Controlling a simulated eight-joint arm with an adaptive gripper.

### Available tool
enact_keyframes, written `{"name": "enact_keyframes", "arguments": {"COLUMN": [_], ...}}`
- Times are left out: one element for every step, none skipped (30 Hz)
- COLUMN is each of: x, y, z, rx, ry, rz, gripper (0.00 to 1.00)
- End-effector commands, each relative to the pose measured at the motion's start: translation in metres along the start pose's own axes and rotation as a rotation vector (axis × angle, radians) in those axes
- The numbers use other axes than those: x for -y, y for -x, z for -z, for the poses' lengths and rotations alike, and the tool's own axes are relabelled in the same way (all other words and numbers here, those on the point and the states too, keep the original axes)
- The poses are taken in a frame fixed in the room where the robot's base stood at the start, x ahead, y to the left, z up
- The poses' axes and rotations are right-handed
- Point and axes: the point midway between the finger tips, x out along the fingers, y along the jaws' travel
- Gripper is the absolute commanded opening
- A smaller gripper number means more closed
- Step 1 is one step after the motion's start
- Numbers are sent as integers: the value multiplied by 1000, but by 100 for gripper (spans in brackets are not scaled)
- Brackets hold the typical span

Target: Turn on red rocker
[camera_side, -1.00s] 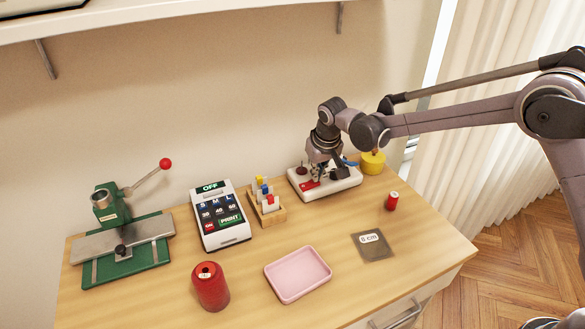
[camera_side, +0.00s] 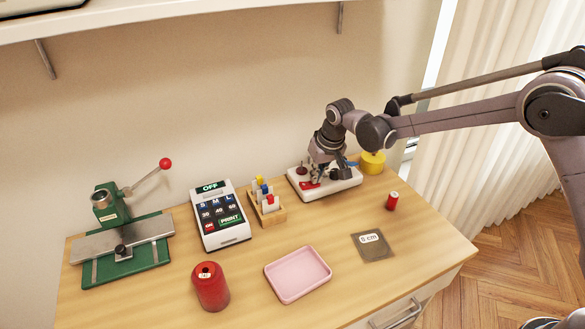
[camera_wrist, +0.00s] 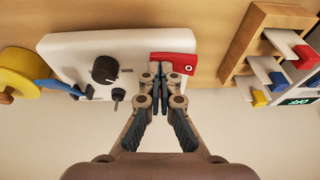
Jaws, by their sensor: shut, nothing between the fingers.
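The red rocker (camera_side: 309,185) sits on a white control box (camera_side: 340,187) at the back right of the table. In the wrist view the rocker (camera_wrist: 172,60) lies along one edge of the box (camera_wrist: 75,50), with a white ring mark at its right end. My gripper (camera_wrist: 160,78) is shut and empty, pointing down at the box. Its fingertips are at the left part of the rocker in the wrist view; I cannot tell whether they touch it. In the side view my gripper (camera_side: 322,176) is just right of the rocker and partly hides the box.
The box also carries a black knob (camera_wrist: 104,70), a small toggle (camera_wrist: 118,95) and a blue lever (camera_wrist: 58,86). A yellow round thing (camera_side: 372,162) stands right of the box. A wooden rack (camera_side: 268,208) with coloured pieces stands left.

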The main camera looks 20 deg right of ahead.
Motion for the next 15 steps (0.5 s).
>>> {"name": "enact_keyframes", "arguments": {"x": [3, 4, 6, 7, 8, 9, 9, 9, 10, 10, 10, 9, 9, 9, 9], "y": [1, 1, 2, 2, 3, 3, 3, 4, 4, 4, 4, 4, 4, 4, 4], "z": [0, 0, 0, 0, 0, 0, 0, 1, 1, 1, 1, 1, 1, 1, 1], "rx": [0, 0, 0, 0, 0, 0, 0, 0, 0, 0, 0, 0, 0, 0, 0], "ry": [1, 1, 1, 1, 1, 1, 1, 1, 0, 0, 0, 0, 0, 0, 0], "rz": [0, 0, 0, 0, 0, 0, 0, 0, 0, 0, 0, 0, 0, 0, 0], "gripper": [0, 0, 0, 0, 0, 0, 0, 0, 0, 0, 0, 0, 0, 0, 0]}}
